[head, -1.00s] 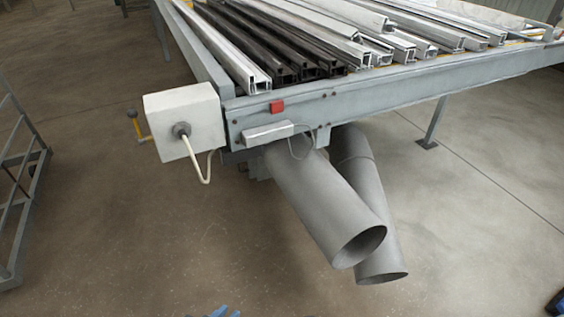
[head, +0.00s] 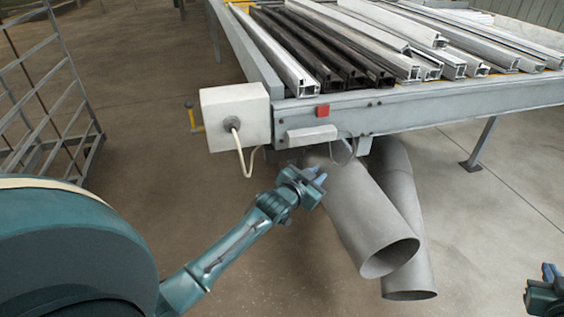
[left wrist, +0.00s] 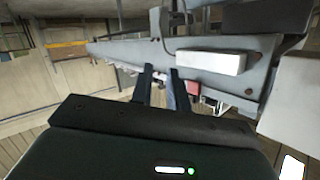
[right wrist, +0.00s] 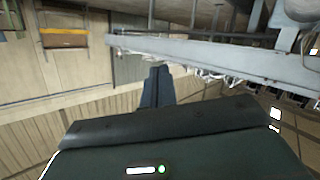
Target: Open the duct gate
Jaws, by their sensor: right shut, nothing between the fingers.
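Two grey round duct pipes (head: 375,220) hang below the front of the bench, their open ends facing down and forward. I cannot make out a gate on them; the upper part of the front pipe is partly hidden behind my left gripper. My left gripper (head: 318,177) is in front of the bench, at the left side of the front pipe's upper part. In the left wrist view its fingers (left wrist: 162,88) stand apart with nothing seen between them. My right gripper (head: 549,272) is at the lower right edge, well away from the pipes. Its fingers (right wrist: 157,85) are together and empty.
The bench rail (head: 430,103) carries several metal profiles. A white box (head: 236,118) with a cable is on its left corner, and a yellow lever (head: 192,118) is beside it. A rack (head: 50,100) stands at the left. The floor in front is clear.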

